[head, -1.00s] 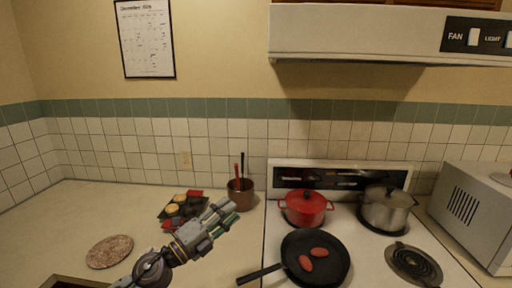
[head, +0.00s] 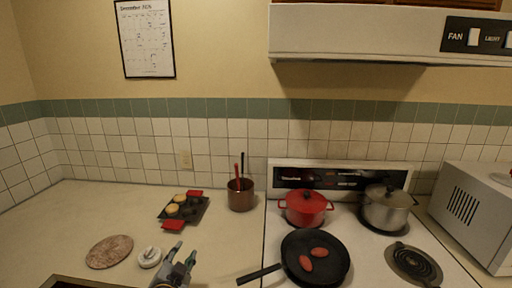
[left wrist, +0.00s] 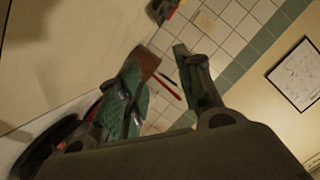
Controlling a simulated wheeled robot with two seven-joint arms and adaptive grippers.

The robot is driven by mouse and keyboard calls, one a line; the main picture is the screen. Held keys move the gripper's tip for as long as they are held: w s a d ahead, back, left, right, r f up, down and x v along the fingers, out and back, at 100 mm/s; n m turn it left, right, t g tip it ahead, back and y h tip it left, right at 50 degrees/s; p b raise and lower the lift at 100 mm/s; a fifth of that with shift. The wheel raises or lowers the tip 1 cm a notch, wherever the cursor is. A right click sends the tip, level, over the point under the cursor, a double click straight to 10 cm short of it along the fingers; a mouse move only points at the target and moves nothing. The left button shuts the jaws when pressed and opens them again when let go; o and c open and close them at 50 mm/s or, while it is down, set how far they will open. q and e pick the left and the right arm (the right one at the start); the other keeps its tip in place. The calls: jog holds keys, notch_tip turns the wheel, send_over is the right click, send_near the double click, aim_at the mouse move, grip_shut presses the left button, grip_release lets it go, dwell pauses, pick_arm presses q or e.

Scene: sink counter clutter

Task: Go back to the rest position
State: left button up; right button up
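My left gripper (head: 182,256) is low in the head view, over the front of the counter, left of the stove. Its two green-tipped fingers are apart with nothing between them. In the left wrist view the fingers (left wrist: 163,52) are also spread and empty. My right gripper is not in view.
A muffin tray (head: 193,209) and a brown pot (head: 240,197) with utensils stand behind the left gripper. A round stone-like board (head: 109,252) and a small white round object (head: 149,257) lie to its left. A frying pan (head: 331,272) sits on the stove, its handle pointing toward the gripper.

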pick_arm(q)
jog(key=s+f+n+g+h, duration=0.1)
jog(key=s+f+n+g, duration=0.1)
jog(key=s+f+g, duration=0.7)
jog(key=s+f+n+g+h, duration=0.1)
jog(key=s+f+n+g, duration=0.15)
jog(key=s+f, duration=0.75)
jog(key=s+f+g, duration=0.1)
jog(key=s+f, duration=0.2)
jog(key=f, duration=1.3)
jog(key=s+f, duration=0.3)
jog(key=f, duration=1.2)
jog(key=s+a+f, duration=0.2)
jog(key=s+f, duration=0.7)
jog(key=s, duration=0.2)
jog(key=s+a+f+g, duration=0.1)
jog(key=s+a+f, duration=0.1)
jog(key=s+f, duration=0.8)
jog(key=shift+s+y, duration=0.3)
jog(key=shift+s, duration=0.2)
jog(key=shift+a+f+g, duration=0.1)
jog(key=shift+g, duration=0.15)
